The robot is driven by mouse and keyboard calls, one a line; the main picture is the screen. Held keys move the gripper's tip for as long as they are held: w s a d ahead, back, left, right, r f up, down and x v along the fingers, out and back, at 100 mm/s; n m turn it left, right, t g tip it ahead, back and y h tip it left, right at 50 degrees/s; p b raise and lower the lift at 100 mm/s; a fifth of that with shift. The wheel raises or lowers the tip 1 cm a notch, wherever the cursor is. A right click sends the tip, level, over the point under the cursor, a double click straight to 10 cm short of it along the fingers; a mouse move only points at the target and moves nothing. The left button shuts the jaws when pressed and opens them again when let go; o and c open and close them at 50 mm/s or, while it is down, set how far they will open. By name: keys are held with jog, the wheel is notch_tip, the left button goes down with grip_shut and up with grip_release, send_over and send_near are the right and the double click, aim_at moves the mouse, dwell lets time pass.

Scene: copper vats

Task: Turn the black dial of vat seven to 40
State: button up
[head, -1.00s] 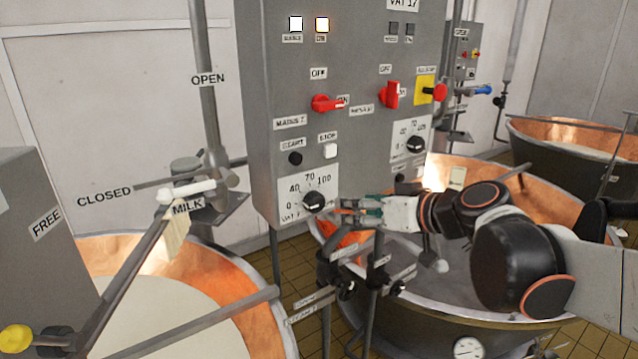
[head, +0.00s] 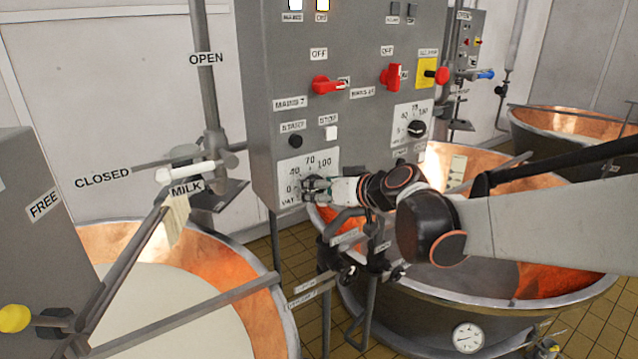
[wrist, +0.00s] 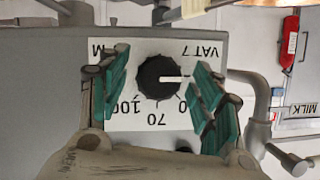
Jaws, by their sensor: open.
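The black dial (wrist: 158,78) of vat seven sits on a white scale plate (wrist: 150,122), which appears upside down in the wrist view. Its white pointer line points right in that view, toward one finger. The 70 and 100 marks are readable; the 40 is partly covered, and the 0 is hidden there. My gripper (wrist: 161,72) is open, with one green-padded finger on each side of the dial. I cannot tell whether either finger touches it. In the head view my gripper (head: 318,189) is at the plate (head: 294,170) and largely covers the dial.
The grey control cabinet (head: 262,100) carries red switches (head: 325,85), START (head: 295,141) and STOP (head: 331,132) buttons, and a second dial (head: 416,129) at right. Copper vats stand left (head: 232,280) and right (head: 560,292). Pipes and valves (head: 348,272) lie below my gripper.

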jog(key=shift+w+a+f, duration=0.1)
jog(key=shift+w+a, duration=0.05)
jog(key=shift+w, duration=0.05)
jog(key=c, duration=1.1)
jog(key=shift+o, duration=0.2)
